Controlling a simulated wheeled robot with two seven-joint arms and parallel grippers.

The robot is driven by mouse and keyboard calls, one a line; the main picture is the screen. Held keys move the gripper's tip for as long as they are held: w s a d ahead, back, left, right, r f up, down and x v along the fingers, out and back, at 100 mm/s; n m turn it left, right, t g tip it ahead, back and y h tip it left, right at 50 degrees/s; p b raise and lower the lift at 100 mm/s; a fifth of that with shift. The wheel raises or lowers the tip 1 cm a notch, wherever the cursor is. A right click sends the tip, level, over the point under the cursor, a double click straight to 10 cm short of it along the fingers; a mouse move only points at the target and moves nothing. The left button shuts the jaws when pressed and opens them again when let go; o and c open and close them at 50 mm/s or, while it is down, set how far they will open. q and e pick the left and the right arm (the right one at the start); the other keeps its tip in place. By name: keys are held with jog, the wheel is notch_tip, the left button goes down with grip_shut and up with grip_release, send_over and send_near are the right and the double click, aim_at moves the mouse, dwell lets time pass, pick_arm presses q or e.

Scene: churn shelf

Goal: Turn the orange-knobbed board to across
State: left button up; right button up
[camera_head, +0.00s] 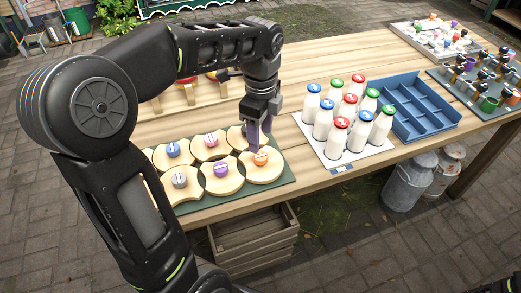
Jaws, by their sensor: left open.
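The orange-knobbed board (262,167) is a pale wooden piece at the front right of a green mat (284,182). Its orange knob (261,158) shows on top. My left gripper (259,138) points down just behind and above the orange knob, with its purple-grey fingers open. Whether the fingers touch the knob cannot be told. The gripper partly hides the board behind it. My right gripper is not in view.
Neighbouring boards carry purple (221,169), grey (180,180), blue (173,149) and pink (211,140) knobs. Capped milk bottles (332,137) stand right of the mat, beside a blue divided crate (421,122). A wooden crate (254,240) stands below the table's front edge.

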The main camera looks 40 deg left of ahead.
aim_at(261, 155)
pick_arm(q)
notch_tip(261, 155, down, 7)
dwell(0.4)
jog(key=shift+c, duration=0.3)
grip_shut()
